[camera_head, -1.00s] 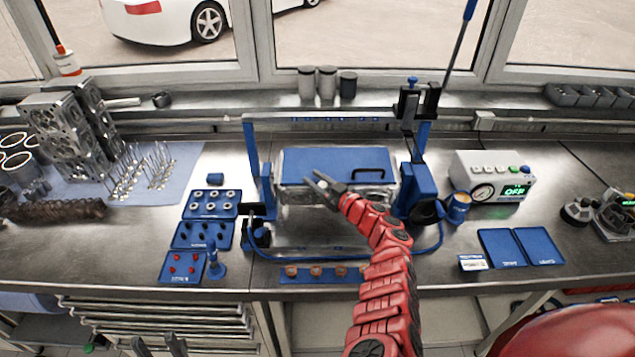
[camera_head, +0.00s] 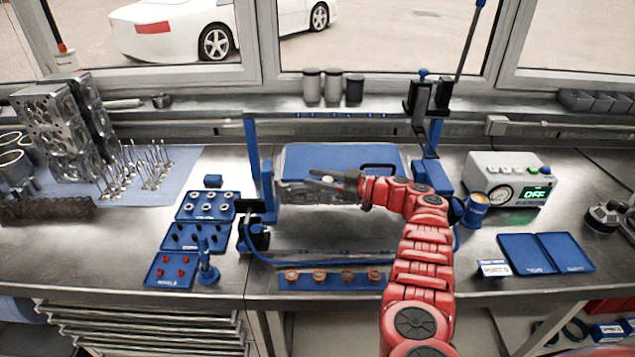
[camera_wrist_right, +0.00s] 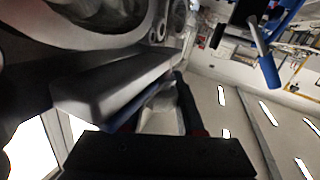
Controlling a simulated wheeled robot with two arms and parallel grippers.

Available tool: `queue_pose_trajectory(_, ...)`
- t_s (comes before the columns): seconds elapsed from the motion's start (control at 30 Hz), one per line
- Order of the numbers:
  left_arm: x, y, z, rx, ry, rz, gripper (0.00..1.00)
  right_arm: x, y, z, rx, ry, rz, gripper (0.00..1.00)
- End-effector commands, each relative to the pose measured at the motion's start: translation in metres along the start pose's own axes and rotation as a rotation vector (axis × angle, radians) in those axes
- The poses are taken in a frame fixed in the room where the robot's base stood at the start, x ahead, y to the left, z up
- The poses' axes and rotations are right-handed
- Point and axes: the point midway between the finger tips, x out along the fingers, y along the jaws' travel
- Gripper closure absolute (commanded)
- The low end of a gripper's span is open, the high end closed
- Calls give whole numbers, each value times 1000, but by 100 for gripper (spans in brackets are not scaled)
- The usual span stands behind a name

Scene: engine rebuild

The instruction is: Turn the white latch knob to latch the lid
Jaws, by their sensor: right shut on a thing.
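The blue lid (camera_head: 345,158) with its black handle (camera_head: 378,168) lies flat and closed on the metal part in the blue frame on the bench. My right gripper (camera_head: 318,182) reaches in from the right and points left along the lid's front edge. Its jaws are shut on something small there. In the right wrist view a pale piece (camera_wrist_right: 162,115), which looks like the white latch knob, sits between the fingers. In the head view my gripper hides the knob, so its turn angle cannot be told. My left gripper is not in view.
The blue frame's post (camera_head: 254,165) stands left of the lid, and a black and blue clamp (camera_head: 428,110) rises behind right. A blue hose runs in front. Small-parts trays (camera_head: 196,237) lie left; a tester box reading OFF (camera_head: 507,180) stands right.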

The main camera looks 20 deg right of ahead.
Motion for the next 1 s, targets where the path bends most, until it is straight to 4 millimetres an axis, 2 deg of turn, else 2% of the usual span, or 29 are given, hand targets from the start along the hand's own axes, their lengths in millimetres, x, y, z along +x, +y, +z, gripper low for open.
queue_pose_trajectory(0.27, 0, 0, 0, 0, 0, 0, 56, 0, 0, 1, 1, -2, 0, 100)
queue_pose_trajectory(0.3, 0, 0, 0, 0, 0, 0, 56, 0, 0, 1, 1, -2, 0, 60)
queue_pose_trajectory(0.43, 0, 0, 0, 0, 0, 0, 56, 0, 0, 1, 0, -1, 0, 37)
queue_pose_trajectory(0.47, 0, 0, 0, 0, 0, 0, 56, 0, 0, 1, 1, -1, 0, 34)
queue_pose_trajectory(0.8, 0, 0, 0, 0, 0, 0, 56, -2, 0, 1, 0, -1, 1, 34)
queue_pose_trajectory(0.9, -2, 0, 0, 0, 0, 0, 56, -11, 0, 2, 0, -1, 2, 34)
queue_pose_trajectory(1.0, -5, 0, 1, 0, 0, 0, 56, -29, 0, 2, -2, -1, 1, 34)
